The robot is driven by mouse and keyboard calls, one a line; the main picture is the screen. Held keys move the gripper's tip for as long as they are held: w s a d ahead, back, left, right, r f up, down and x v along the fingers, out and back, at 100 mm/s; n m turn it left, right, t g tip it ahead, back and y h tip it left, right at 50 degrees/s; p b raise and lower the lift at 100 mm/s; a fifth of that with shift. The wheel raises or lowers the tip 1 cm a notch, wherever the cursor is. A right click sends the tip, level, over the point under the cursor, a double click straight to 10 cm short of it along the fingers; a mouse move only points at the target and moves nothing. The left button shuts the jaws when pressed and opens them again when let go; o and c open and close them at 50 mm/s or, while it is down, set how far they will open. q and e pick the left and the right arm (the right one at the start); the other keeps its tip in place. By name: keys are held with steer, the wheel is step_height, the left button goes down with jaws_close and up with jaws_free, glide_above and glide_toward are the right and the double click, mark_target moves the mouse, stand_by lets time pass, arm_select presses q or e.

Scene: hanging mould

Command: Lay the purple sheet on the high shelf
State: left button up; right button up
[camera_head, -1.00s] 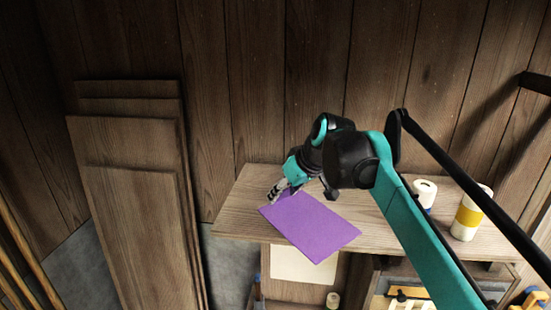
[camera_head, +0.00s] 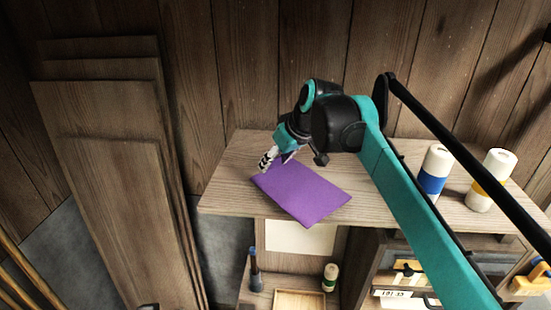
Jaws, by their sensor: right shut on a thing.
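The purple sheet (camera_head: 302,193) is a flat, stiff-looking rectangle over the left part of the high shelf (camera_head: 225,190), a pale wooden board against the plank wall. My right gripper (camera_head: 270,162) is shut on the sheet's back left corner. The sheet's near corner reaches slightly past the shelf's front edge in the camera_head view. I cannot tell whether the sheet touches the shelf or hangs just above it. My left gripper is not in view.
A blue-banded bottle (camera_head: 434,172) and a yellow-banded bottle (camera_head: 490,180) stand on the shelf's right part. Tall wooden boards (camera_head: 110,190) lean at the left. Below are a small green-banded bottle (camera_head: 330,277) and a wooden tray (camera_head: 299,292). The shelf's left end is clear.

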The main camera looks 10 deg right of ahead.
steer(key=shift+s+f+b, duration=0.3)
steer(key=shift+f, duration=0.3)
steer(key=shift+w, duration=0.1)
steer(key=shift+w, duration=0.1)
steer(key=shift+f+b, duration=0.35)
steer(key=shift+f, duration=0.25)
steer(key=o, duration=1.2)
